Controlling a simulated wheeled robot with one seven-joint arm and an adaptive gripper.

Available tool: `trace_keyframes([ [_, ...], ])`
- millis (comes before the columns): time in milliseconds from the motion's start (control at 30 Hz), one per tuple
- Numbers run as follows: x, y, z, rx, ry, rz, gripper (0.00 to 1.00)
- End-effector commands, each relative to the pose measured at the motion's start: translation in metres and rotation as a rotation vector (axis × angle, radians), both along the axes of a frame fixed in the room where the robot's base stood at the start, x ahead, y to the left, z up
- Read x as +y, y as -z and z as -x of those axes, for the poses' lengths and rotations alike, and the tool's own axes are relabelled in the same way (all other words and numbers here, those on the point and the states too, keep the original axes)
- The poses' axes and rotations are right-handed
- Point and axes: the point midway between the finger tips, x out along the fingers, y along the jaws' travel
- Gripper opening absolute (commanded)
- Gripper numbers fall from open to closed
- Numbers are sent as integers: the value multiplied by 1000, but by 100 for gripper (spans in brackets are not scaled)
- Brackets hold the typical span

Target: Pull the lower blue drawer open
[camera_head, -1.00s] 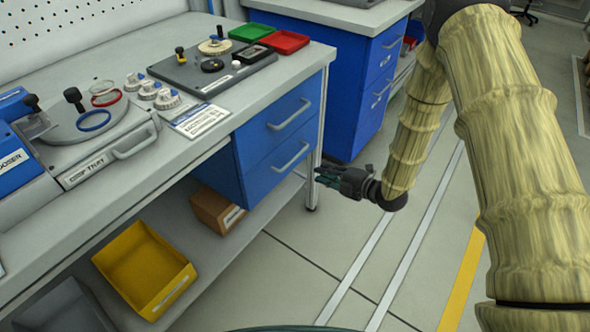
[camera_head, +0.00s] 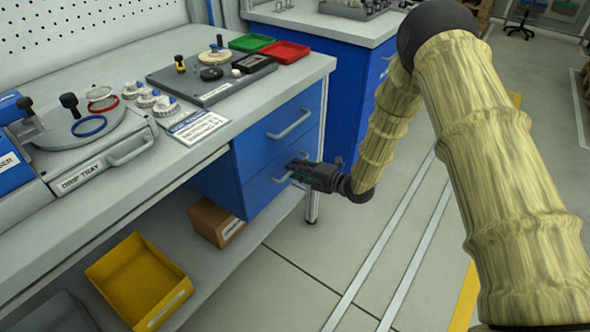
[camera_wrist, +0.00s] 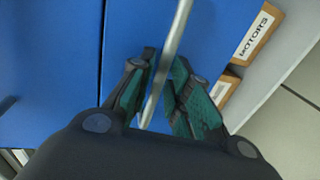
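The lower blue drawer (camera_head: 262,188) is under the workbench, below the upper blue drawer (camera_head: 275,140). Its front looks flush with the upper one. Its silver bar handle (camera_wrist: 178,30) runs between the two fingers of my gripper (camera_wrist: 164,62) in the wrist view. The fingers stand on either side of the bar, with a gap visible on the left side; the right fingertip is close to the bar, contact unclear. In the head view my gripper (camera_head: 294,171) is at the lower handle and hides part of it.
The upper drawer's handle (camera_head: 289,124) is just above my gripper. The bench leg (camera_head: 314,205) stands close by. A cardboard box (camera_head: 215,222) and a yellow bin (camera_head: 140,280) sit on the shelf below. Floor to the right is free.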

Motion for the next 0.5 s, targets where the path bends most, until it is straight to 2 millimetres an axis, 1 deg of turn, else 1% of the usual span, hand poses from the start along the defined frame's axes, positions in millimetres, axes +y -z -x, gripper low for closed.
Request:
trace_keyframes([
  [200,8,2,-6,0,1,1,19],
  [467,8,2,-7,0,1,1,19],
  [500,8,2,-6,0,1,1,12],
])
